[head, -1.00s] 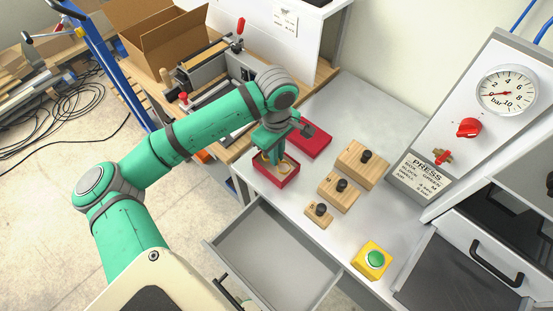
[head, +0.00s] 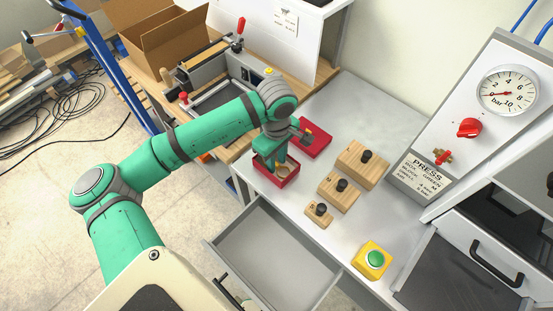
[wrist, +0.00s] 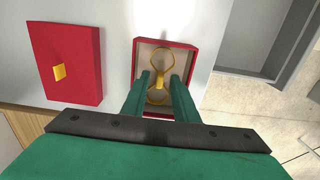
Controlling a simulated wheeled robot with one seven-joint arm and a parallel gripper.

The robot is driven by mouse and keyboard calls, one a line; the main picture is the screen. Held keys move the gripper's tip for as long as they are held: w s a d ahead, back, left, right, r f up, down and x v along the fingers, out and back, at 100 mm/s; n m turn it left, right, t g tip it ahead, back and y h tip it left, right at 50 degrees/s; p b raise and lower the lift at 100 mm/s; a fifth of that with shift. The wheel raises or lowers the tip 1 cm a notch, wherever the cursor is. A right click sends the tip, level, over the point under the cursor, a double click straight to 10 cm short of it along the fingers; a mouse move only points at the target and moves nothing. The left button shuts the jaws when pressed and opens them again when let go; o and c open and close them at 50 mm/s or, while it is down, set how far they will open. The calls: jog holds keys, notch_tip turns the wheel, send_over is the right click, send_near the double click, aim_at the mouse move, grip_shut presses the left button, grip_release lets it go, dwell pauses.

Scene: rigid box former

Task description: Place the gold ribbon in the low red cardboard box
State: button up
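The low red cardboard box (head: 287,181) stands open on the grey bench; its pale inside shows in the wrist view (wrist: 192,58). The gold ribbon (wrist: 153,57), a bow with two loops, lies inside the box; in the head view it is partly hidden by the fingers (head: 283,168). My gripper (wrist: 160,76) points down into the box. Its two green fingers are apart, one on each side of the ribbon's middle, with a visible gap. Contact with the ribbon cannot be told. The red lid (wrist: 85,80) lies beside the box with a gold tab (wrist: 59,73) on top.
Wooden blocks with black knobs (head: 361,165) stand right of the box, and a green button on a yellow base (head: 373,260) is nearer. An open drawer (head: 265,250) juts out in front. The press panel (head: 430,150) stands at right. Clear bench lies behind the blocks.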

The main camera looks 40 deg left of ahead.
aim_at(277, 163)
notch_tip(277, 163, up, 12)
jog(key=shift+r, duration=0.15)
dwell(0.4)
dwell(0.5)
